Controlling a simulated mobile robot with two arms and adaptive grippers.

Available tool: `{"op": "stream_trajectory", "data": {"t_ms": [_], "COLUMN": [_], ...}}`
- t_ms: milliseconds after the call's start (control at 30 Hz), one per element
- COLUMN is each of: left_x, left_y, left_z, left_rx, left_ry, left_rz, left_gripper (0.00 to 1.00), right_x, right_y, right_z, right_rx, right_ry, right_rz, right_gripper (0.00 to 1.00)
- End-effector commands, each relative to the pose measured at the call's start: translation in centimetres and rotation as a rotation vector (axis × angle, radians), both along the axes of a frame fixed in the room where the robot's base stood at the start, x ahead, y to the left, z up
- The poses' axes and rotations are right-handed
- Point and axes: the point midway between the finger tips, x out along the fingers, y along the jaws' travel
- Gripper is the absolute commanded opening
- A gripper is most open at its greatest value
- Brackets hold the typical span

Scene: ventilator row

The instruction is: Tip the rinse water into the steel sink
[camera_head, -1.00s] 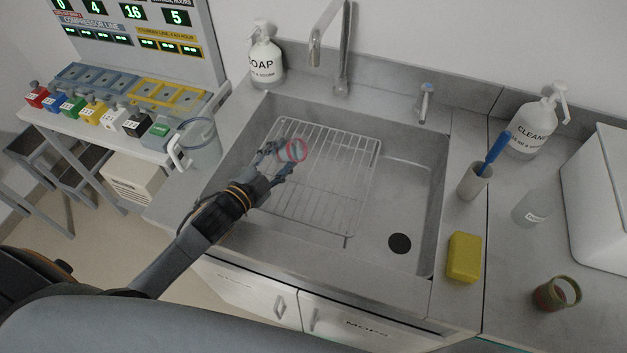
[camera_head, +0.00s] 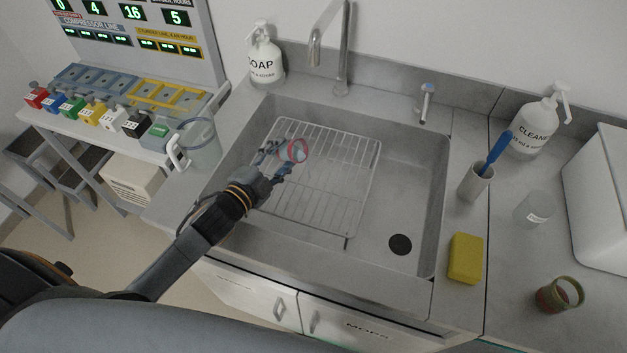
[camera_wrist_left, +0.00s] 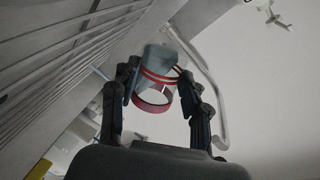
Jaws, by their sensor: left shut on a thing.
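My left gripper (camera_head: 274,160) is shut on a small clear cup (camera_head: 287,152) with red rings, over the left part of the steel sink (camera_head: 412,185). In the left wrist view the same gripper (camera_wrist_left: 160,85) has its fingers on either side of the cup (camera_wrist_left: 158,58); the cup looks tipped over, with a red ring at its near end. I cannot make out any water in it or falling from it. A wire rack (camera_head: 325,195) lies in the sink below the cup. The dark drain (camera_head: 400,244) is at the front right of the basin. My right gripper is not in view.
A clear pitcher (camera_head: 203,150) stands at the left of the sink. The tap (camera_head: 346,60) and a soap bottle (camera_head: 264,62) stand behind. A yellow sponge (camera_head: 465,258), a brush holder (camera_head: 475,184) and a clear beaker (camera_head: 533,208) are on the right counter.

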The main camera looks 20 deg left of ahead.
Motion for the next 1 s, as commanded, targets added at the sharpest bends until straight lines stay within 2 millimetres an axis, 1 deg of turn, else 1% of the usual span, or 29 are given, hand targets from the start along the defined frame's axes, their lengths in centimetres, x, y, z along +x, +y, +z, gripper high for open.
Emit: {"op": "stream_trajectory", "data": {"t_ms": [333,1000], "left_x": [0.01,-0.01], "left_y": [-0.01,-0.11], "left_z": [0.22,-0.15], "left_rx": [0.038,0.102], "left_ry": [-0.010,-0.025], "left_rz": [0.000,0.000], "left_gripper": [0.14,0.14], "right_x": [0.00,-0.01], "right_y": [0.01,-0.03], "right_z": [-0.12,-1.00], "right_rx": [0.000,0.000], "right_ry": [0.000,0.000], "right_rz": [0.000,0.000], "right_gripper": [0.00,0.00]}}
